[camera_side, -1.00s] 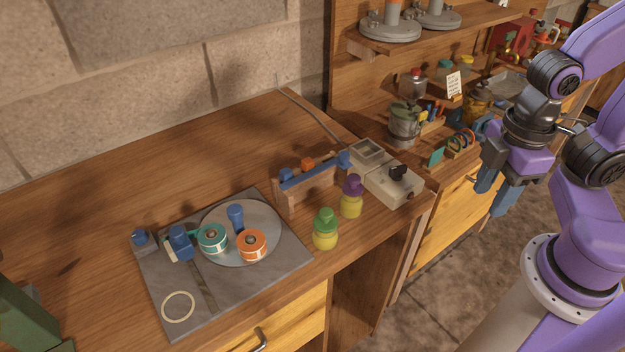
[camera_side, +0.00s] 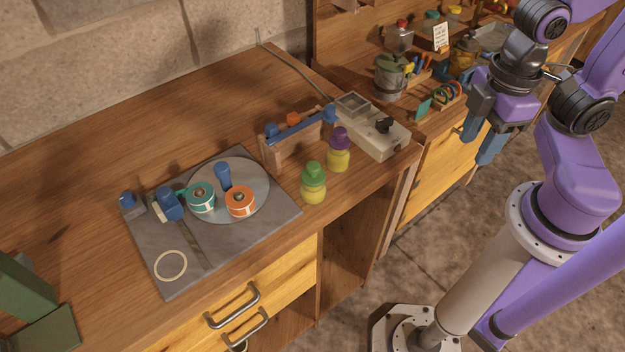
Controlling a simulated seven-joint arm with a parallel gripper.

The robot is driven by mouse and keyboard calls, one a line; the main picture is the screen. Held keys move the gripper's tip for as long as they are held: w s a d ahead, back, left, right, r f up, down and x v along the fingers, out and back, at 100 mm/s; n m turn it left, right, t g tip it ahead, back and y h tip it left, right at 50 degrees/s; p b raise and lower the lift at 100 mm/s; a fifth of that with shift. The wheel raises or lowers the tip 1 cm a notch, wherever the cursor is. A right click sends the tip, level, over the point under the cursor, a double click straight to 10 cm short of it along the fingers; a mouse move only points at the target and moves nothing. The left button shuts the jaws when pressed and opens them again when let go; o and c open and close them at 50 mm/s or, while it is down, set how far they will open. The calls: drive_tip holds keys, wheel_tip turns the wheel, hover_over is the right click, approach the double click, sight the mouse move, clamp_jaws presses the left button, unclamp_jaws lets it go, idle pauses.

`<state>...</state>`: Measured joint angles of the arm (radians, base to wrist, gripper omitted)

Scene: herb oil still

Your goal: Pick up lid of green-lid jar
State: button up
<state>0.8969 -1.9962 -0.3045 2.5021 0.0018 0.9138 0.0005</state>
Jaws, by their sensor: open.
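The green-lid jar has a yellow body (camera_side: 313,193) and stands upright near the front edge of the wooden bench. Its green lid (camera_side: 313,172) sits on top of it. My gripper (camera_side: 480,148) is at the right, past the bench's right end, pointing down with its blue fingers apart. It is open and empty, well away from the jar.
A purple-lid jar (camera_side: 338,152) stands close behind and right of the green-lid jar. A wooden rack with a blue bar (camera_side: 303,136) and a grey switch box (camera_side: 378,133) are behind. A grey slab (camera_side: 209,262) with tape rolls lies left. Bare bench is behind.

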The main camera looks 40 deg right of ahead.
idle(0.3)
drive_tip(key=o, duration=0.7)
wheel_tip(320, 180, up, 6)
drive_tip(key=n, duration=0.5)
hover_over(315, 164)
drive_tip(key=f, duration=1.2)
drive_tip(key=shift+w+d, duration=0.15)
drive_tip(key=shift+w, duration=0.2)
drive_tip(key=shift+s+f, duration=0.2)
drive_tip(key=shift+f, duration=1.15)
drive_tip(key=shift+s+f, duration=0.15)
drive_tip(key=shift+f, duration=1.15)
